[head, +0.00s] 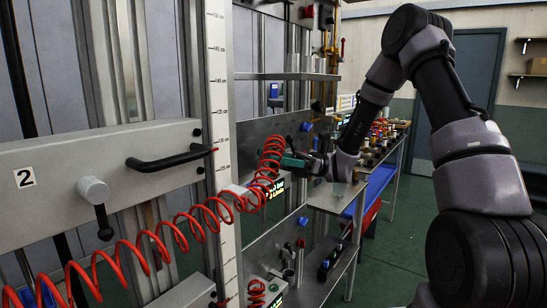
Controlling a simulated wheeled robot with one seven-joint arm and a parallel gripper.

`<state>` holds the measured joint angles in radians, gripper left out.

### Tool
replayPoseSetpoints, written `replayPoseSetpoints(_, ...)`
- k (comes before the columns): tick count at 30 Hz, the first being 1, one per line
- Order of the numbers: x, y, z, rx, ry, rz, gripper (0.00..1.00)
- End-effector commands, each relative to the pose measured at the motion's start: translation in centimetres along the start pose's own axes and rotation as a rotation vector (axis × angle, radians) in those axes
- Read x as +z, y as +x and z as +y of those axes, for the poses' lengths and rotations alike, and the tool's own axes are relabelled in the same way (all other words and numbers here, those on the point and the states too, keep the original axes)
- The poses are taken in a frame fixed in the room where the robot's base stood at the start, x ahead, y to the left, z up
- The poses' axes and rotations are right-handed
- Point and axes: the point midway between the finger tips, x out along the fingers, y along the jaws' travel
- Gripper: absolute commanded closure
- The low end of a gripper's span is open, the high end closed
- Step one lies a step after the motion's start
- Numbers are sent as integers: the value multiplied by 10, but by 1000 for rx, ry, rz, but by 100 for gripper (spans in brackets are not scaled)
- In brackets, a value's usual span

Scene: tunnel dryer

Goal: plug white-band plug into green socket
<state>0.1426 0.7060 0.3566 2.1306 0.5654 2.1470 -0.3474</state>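My gripper (306,161) is at the metal panel in the middle of the head view, pointing left, at the upper end of a red coiled line. It is small and partly covered by the coil, so its fingers cannot be made out. A teal-green block (292,161) shows at its tip; I cannot tell whether it is a fingertip or part of the panel. I cannot make out a white-banded plug or clearly identify the green socket.
A white ruler post (220,130) stands before the panel. Lit green displays (276,188) sit below the gripper. A bench (385,150) with fittings extends behind; green floor is free at right.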

Motion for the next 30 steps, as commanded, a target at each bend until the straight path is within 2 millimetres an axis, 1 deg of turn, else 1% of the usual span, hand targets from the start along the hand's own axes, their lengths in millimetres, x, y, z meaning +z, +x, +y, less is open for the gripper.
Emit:
replayPoseSetpoints(5,0,-3,0,-1,0,0,36)
replayPoseSetpoints(8,0,-15,-1,-4,0,-1,36)
replayPoseSetpoints(11,0,-33,-1,-5,-1,0,36)
replayPoseSetpoints(15,0,-63,-1,-5,-1,-1,36)
replayPoseSetpoints(18,0,-81,-1,-4,-1,-1,36)
replayPoseSetpoints(21,0,-95,0,-3,-1,-1,36)
replayPoseSetpoints(25,0,-106,0,-2,-1,-1,36)
replayPoseSetpoints(30,0,-108,0,1,0,0,36)
